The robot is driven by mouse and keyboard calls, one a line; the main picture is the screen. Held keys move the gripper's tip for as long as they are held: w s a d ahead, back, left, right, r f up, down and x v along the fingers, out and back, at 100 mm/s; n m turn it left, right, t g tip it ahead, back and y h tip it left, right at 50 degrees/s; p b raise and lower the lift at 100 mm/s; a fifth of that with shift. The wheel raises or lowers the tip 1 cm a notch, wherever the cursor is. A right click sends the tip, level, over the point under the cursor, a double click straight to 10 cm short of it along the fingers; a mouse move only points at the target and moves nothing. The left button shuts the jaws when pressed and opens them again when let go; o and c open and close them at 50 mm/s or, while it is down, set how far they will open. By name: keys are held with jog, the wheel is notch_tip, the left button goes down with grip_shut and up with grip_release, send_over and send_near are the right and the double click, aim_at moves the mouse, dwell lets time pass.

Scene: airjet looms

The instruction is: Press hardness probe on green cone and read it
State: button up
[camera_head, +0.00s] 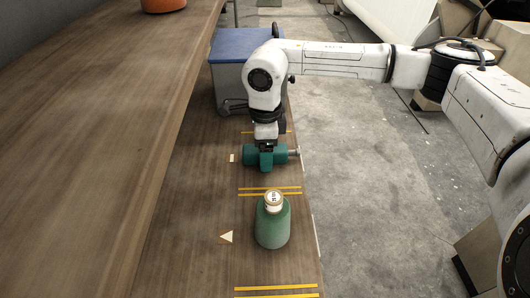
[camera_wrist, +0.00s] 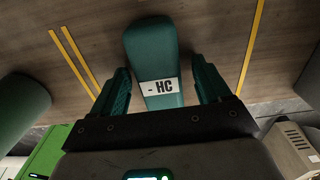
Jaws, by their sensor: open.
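The hardness probe (camera_head: 282,154) is a teal tool with a silver tip at its right end, lying across the wooden ledge. In the wrist view the probe (camera_wrist: 152,50) carries a white "- HC" label. My gripper (camera_head: 266,160) is over the probe from above. In the wrist view my gripper (camera_wrist: 162,82) has one teal finger on each side of the probe, apart, with gaps visible. The green cone (camera_head: 272,228) stands upright nearer the camera, with a pale labelled top. In the wrist view, part of the cone (camera_wrist: 20,108) shows at the left edge.
A blue-topped grey box (camera_head: 228,78) stands behind my arm. Yellow tape lines (camera_head: 270,190) cross the ledge between probe and cone. A cream triangle (camera_head: 227,237) lies left of the cone. A higher wooden shelf (camera_head: 100,130) runs along the left. Concrete floor is at the right.

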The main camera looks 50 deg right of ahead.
jog(key=shift+c, duration=0.2)
jog(key=c, duration=1.1)
jog(key=shift+r, duration=0.15)
jog(key=shift+r, duration=0.6)
jog(key=s+a+r+b, duration=0.2)
jog(key=s+a+r, duration=0.6)
jog(key=s+r, duration=0.3)
jog(key=shift+s+r+b, duration=0.3)
jog(key=shift+s, duration=0.05)
jog(key=shift+d, duration=0.1)
jog(key=o, duration=0.5)
jog(key=c, duration=0.5)
